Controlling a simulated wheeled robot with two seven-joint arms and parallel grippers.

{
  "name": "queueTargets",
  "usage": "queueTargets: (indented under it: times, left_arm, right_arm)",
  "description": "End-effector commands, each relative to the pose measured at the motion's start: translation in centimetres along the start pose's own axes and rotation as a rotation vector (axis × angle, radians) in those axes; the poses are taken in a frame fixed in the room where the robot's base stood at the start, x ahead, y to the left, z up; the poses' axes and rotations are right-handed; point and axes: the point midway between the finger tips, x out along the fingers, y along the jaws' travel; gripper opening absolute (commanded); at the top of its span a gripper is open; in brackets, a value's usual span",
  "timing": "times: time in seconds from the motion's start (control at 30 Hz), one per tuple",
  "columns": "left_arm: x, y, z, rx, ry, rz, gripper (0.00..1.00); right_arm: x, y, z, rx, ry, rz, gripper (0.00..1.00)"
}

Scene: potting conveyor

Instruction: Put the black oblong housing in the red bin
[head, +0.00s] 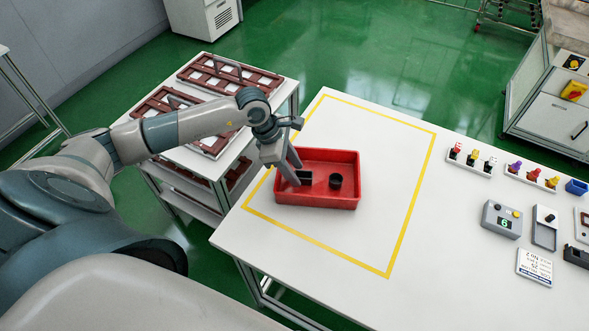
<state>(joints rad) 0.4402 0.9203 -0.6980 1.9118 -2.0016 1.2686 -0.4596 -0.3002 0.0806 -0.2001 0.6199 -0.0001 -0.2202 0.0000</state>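The red bin (347,203) is an open rectangular tray on the white table, inside a yellow taped outline. My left gripper (300,176) reaches down into the left part of the bin, with its two fingers apart. A black oblong housing (305,178) is at its fingertips, within the bin's outline. I cannot tell whether the fingers press on it or whether it rests on the bin floor. A second black piece, round and short (335,182), stands in the bin to the right. My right gripper is out of view.
A side table with dark red racks (225,75) stands left of the white table. At the right are several colored knobs on white strips (532,177), a grey box with a display (502,219) and a printed card (534,267). The table between is clear.

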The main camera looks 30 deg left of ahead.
Motion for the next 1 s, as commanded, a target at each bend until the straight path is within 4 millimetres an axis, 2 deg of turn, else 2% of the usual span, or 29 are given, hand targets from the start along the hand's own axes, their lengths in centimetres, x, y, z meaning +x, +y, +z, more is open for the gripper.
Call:
queueTargets:
  times: [0.17, 0.63, 0.8, 1.0]
  left_arm:
    - [-1.9, 0.1, -0.2, 0.003, 0.001, 0.004, 0.40]
    - [-9.8, 0.1, -0.1, 0.001, -0.001, 0.005, 0.40]
    - [-11.2, 0.0, -0.1, 0.001, 0.000, 0.002, 0.40]
    - [-11.7, 0.0, 0.0, 0.000, 0.000, 0.002, 0.40]
  right_arm:
    - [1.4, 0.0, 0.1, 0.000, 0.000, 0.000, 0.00]
    - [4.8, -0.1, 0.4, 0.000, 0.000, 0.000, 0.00]
    - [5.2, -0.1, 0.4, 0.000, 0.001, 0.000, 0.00]
    - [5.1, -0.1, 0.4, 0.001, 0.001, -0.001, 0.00]
